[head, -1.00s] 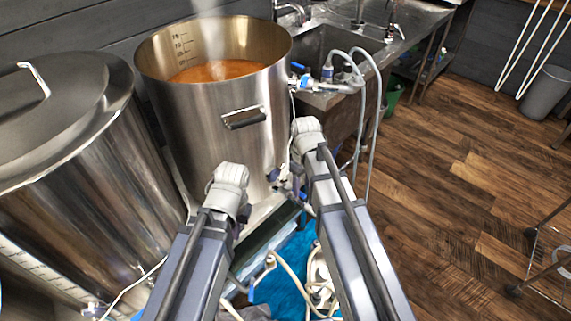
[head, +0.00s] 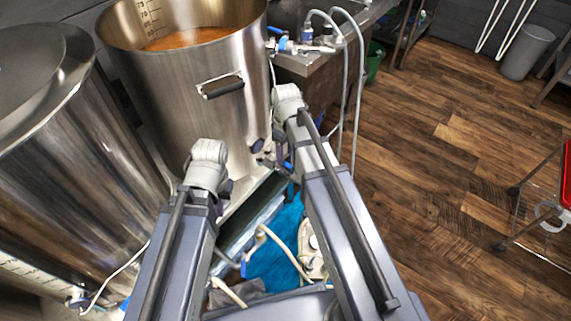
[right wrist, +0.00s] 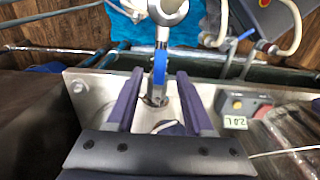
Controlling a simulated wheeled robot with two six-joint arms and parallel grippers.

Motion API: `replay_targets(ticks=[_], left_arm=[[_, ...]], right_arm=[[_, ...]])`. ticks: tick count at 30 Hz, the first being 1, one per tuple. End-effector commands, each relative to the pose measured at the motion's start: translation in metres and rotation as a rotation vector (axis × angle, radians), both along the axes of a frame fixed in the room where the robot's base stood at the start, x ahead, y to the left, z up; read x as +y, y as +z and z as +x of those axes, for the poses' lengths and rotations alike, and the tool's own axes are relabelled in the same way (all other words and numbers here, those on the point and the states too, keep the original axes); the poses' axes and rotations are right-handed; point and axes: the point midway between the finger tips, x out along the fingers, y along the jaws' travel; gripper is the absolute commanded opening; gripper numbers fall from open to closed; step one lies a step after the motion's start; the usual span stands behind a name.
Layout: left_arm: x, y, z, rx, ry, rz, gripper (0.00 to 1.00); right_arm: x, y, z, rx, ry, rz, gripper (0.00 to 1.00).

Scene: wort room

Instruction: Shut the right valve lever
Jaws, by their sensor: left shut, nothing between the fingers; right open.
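In the right wrist view a blue valve lever (right wrist: 159,68) runs lengthwise on a steel valve, between the fingers of my right gripper (right wrist: 158,78). The gripper is open, one dark finger on each side; I cannot tell whether either touches the lever. In the head view my right gripper (head: 267,146) is low in front of the large steel kettle (head: 190,115), and the lever cannot be made out clearly. My left gripper (head: 226,188) is shut and empty, left of it and nearer, mostly hidden by its wrist.
A lidded steel vessel (head: 70,165) stands at the left. A sink bench (head: 310,68) with clear hoses (head: 357,90) is behind to the right. A control box with a "2.0 L" label (right wrist: 236,122) is beside the gripper. The wooden floor (head: 440,170) is open at right.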

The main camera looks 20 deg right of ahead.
Motion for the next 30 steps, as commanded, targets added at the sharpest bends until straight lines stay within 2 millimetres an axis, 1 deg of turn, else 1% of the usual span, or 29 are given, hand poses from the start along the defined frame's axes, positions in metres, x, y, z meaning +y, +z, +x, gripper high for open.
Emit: replay_targets(ticks=[1,6,16,17,30], left_arm=[[0.000,-0.014,0.000,0.000,0.000,0.000,0.00],[0.000,-0.028,0.000,0.000,0.000,0.000,0.00],[0.000,-0.029,0.000,0.000,0.000,0.000,0.00],[0.000,-0.029,0.000,0.000,0.000,0.000,0.00],[0.000,-0.029,0.000,0.000,0.000,0.000,0.00]], right_arm=[[0.000,-0.014,0.000,0.000,0.000,0.000,0.53],[0.000,-0.028,0.000,0.000,0.000,0.000,0.53],[0.000,-0.029,0.000,0.000,0.000,0.000,0.53],[0.000,-0.029,0.000,0.000,0.000,0.000,0.51],[0.000,-0.029,0.000,0.000,0.000,0.000,0.02]])
